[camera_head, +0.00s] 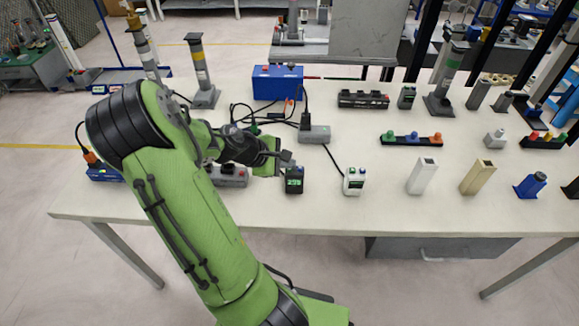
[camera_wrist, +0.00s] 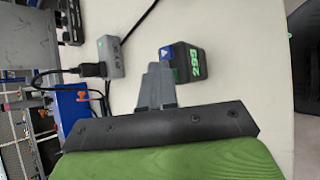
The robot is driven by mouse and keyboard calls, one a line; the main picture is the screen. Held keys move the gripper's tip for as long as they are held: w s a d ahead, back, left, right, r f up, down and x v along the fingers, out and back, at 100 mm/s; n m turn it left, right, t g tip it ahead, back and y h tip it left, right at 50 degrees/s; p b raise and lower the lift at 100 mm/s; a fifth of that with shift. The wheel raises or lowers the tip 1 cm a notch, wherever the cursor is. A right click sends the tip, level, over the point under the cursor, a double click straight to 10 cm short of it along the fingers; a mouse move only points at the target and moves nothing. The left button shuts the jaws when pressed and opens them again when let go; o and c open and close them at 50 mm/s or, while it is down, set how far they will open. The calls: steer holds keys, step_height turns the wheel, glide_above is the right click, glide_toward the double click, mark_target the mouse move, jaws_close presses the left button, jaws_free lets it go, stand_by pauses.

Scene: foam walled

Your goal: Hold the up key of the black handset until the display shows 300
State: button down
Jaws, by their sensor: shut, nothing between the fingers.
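The black handset (camera_head: 294,181) stands on the table near its front edge, with green digits lit on its display. In the wrist view the black handset (camera_wrist: 190,62) shows the digits sideways; they seem to begin with 2, but I cannot read them surely. A blue key with a white triangle (camera_wrist: 165,53) shows on its near end. My gripper (camera_head: 287,156) is shut and empty, its tips right at the handset's top. In the wrist view my gripper (camera_wrist: 157,70) covers part of the key end. I cannot tell whether the tips touch or press a key.
A white handset (camera_head: 354,184) stands to the right of the black one. A grey box with a plug (camera_head: 315,134) and dark cables lie behind. A blue box (camera_head: 277,83) stands farther back. White and beige posts (camera_head: 422,176) stand to the right. Bare table lies between them.

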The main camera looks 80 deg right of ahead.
mark_target(286, 172)
steer(key=shift+r+p, duration=0.9)
steer(key=shift+p, duration=0.05)
step_height(286, 172, up, 5)
steer(key=p, duration=0.4)
steer(key=shift+p, duration=0.4)
steer(key=shift+w, duration=0.1)
